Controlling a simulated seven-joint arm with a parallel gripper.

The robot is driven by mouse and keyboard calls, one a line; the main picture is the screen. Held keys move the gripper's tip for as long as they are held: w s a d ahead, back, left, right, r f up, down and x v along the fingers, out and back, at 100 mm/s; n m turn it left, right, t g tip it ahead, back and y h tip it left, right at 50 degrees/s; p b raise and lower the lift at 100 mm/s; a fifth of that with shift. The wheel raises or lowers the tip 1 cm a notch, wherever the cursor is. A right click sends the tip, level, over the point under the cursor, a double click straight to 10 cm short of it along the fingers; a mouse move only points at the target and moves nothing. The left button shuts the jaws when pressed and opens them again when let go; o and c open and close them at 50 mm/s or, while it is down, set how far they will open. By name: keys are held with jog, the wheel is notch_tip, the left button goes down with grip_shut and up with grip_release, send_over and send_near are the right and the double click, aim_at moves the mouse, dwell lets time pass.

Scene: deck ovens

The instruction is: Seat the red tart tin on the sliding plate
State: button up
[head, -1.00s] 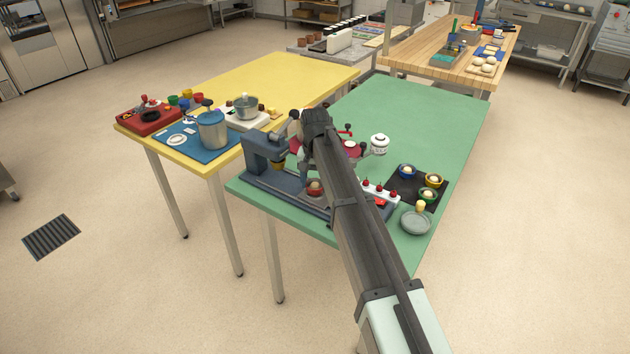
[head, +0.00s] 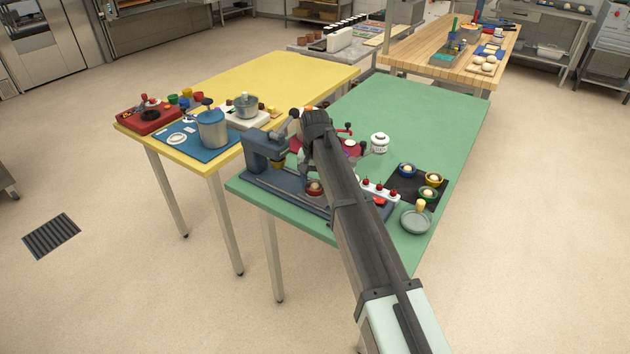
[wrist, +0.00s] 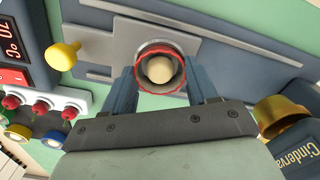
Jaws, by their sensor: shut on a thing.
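The red tart tin (wrist: 138,77) has a pale dough ball (wrist: 159,69) in it. In the wrist view it sits between the two fingers of my gripper (wrist: 163,84), which is shut on it. The tin appears over the light grey sliding plate (wrist: 128,38); I cannot tell whether it touches the plate. In the head view the red tin (head: 315,191) shows beside my arm, low over the blue-grey press base (head: 284,190). My fingers are hidden behind my arm there.
The press column (head: 262,150) stands left of the tin, and its brass head (wrist: 279,115) is at the right in the wrist view. A yellow knob (wrist: 63,56) and a panel with red-topped switches (wrist: 40,104) lie on the other side. Several filled tins stand on a dark mat (head: 404,188).

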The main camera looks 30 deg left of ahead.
jog(key=shift+f, duration=0.15)
jog(key=o, duration=0.8)
jog(key=shift+c, duration=0.2)
notch_tip(320, 180, up, 11)
dwell(0.9)
dwell(0.5)
